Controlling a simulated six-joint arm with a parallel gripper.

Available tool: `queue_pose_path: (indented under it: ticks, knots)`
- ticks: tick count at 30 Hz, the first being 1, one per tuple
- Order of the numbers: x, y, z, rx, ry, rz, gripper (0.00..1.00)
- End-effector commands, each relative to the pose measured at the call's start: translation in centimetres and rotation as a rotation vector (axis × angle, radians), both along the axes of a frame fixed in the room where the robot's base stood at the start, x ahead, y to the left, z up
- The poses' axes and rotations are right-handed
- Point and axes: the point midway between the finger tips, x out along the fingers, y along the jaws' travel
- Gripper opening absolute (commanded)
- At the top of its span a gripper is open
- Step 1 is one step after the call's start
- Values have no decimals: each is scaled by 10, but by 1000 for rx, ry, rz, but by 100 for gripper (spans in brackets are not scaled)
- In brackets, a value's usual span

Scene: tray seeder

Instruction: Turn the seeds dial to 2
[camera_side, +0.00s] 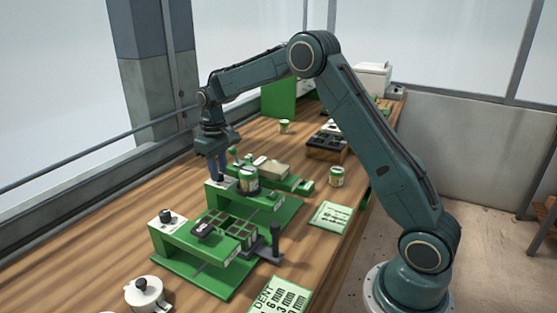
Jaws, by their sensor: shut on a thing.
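The green tray seeder (205,258) stands on the wooden bench, with a dark seed tray (234,229) in its middle. One dark dial (167,216) sits on a white plate at its near left end. A second dark dial (222,180) sits on a pale plate at the left end of the seeder's rear green beam. My gripper (219,171) points straight down over this rear dial and is shut on it. The fingers partly hide the dial. The dial marks are too small to read, so I cannot tell which number either dial points to.
A jar (248,182) with a dark band stands on the rear beam, close right of my gripper. A dark lever (275,243) rises at the seeder's right. A white lidded pot (146,294), printed cards (331,215) and a green-lidded tin (336,176) lie around it.

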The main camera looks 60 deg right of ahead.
Motion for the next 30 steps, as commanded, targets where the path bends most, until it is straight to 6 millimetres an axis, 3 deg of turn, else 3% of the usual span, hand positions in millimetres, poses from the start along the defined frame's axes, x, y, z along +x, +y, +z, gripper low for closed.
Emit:
queue_pose_path:
  ticks: [9, 24, 25, 28, 30]
  knots:
    - [0, 0, 0, 0, 1, -150, 1]
    - [0, 0, 0, 0, 1, -177, 1]
    - [0, 0, 0, 0, 1, -177, 26]
    - [0, 0, 0, 0, 1, -176, 46]
    - [0, 0, 0, 0, 0, -176, 46]
